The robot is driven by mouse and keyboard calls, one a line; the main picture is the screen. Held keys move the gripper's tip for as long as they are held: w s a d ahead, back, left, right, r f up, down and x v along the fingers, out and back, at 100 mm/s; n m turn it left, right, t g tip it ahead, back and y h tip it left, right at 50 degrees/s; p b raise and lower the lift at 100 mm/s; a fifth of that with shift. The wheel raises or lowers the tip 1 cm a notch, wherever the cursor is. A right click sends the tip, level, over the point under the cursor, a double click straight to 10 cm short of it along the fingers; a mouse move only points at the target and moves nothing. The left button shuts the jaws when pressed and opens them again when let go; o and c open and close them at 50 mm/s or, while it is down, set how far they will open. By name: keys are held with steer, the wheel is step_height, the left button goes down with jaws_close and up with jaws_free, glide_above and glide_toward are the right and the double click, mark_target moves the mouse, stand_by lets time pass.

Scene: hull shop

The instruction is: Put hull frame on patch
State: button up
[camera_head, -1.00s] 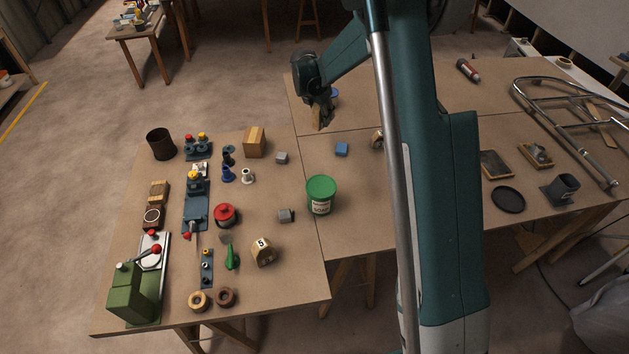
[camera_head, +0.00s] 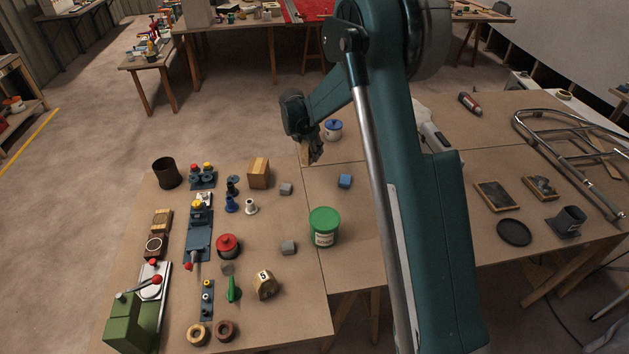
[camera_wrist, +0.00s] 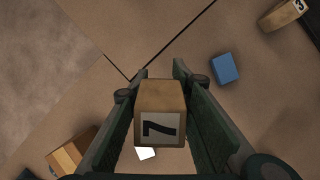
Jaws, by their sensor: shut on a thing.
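My gripper (camera_head: 316,155) hangs over the far left part of the right-hand bench. In the wrist view my gripper (camera_wrist: 158,85) is shut on a wooden block marked 7 (camera_wrist: 160,98), the hull frame between its jaws. A similar block marked 5 (camera_head: 265,284) stands on the left bench. Another marked 3 (camera_wrist: 285,13) shows at the wrist view's upper right. A small white shape (camera_wrist: 146,153) lies below the held block, partly hidden; I cannot tell if it is the patch. I cannot make out a patch for certain in the head view.
A blue cube (camera_head: 345,181), a green-lidded tub (camera_head: 324,227) and a blue-lidded pot (camera_head: 333,129) stand near my gripper. A wooden box (camera_head: 259,173) and a grey cube (camera_head: 286,188) are to the left. A tubular metal frame (camera_head: 570,150) lies at right.

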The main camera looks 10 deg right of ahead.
mark_target(305, 148)
steer(key=shift+f, duration=2.2)
steer(key=shift+f, duration=0.1)
steer(key=shift+f+b, duration=0.45)
steer(key=shift+f, duration=1.3)
steer(key=shift+f, duration=0.15)
steer(key=o, duration=1)
steer(key=shift+c, duration=0.2)
steer(key=shift+r, duration=0.2)
steer(key=shift+p+v, duration=0.65)
steer(key=shift+v, duration=5.3)
